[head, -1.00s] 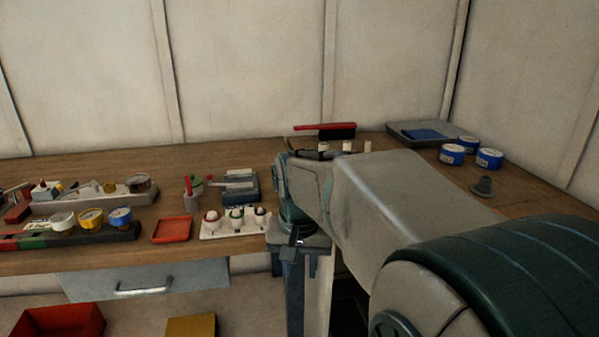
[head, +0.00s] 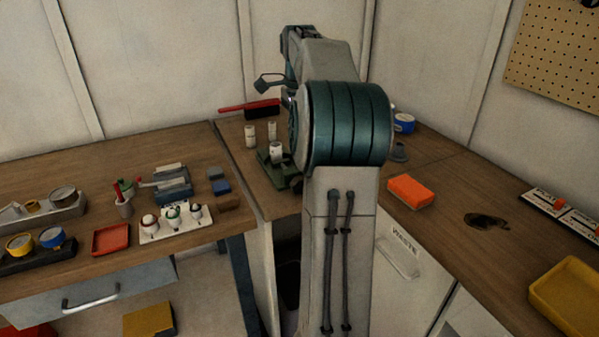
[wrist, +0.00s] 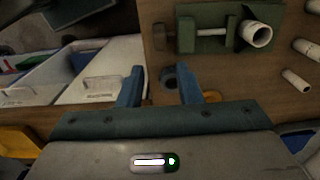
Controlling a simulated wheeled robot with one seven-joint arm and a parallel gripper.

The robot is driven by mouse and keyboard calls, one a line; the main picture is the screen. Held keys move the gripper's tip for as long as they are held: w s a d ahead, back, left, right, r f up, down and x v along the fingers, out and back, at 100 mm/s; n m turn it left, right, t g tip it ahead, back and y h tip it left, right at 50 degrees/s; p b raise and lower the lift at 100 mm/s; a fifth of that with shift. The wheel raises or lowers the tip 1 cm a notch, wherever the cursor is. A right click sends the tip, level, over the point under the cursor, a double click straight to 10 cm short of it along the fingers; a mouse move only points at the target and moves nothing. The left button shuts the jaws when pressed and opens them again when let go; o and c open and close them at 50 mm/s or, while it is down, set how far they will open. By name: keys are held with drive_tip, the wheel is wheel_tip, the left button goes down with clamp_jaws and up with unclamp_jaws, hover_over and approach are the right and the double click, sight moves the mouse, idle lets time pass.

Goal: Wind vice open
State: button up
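The green vice (wrist: 208,40) is at the top of the wrist view, with a grey screw and a dark bar at its left end. A white tube (wrist: 257,34) sits at its right end; I cannot tell whether the jaws touch it. In the head view the vice (head: 268,172) is on the bench, partly hidden behind my arm. My gripper (wrist: 159,86) shows two blue fingers spread apart with nothing held between them. The vice lies ahead and to the right of the fingers, apart from them. In the head view my fingers cannot be made out.
More white tubes (head: 250,136) stand near the vice. A dark round thing (wrist: 170,77) shows between the fingertips, beyond them. A red-handled brush (head: 262,109) lies behind.

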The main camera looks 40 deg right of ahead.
wheel_tip(320, 180, down, 12)
drive_tip(key=shift+r+b, duration=0.25)
drive_tip(key=shift+b, duration=0.45)
clamp_jaws()
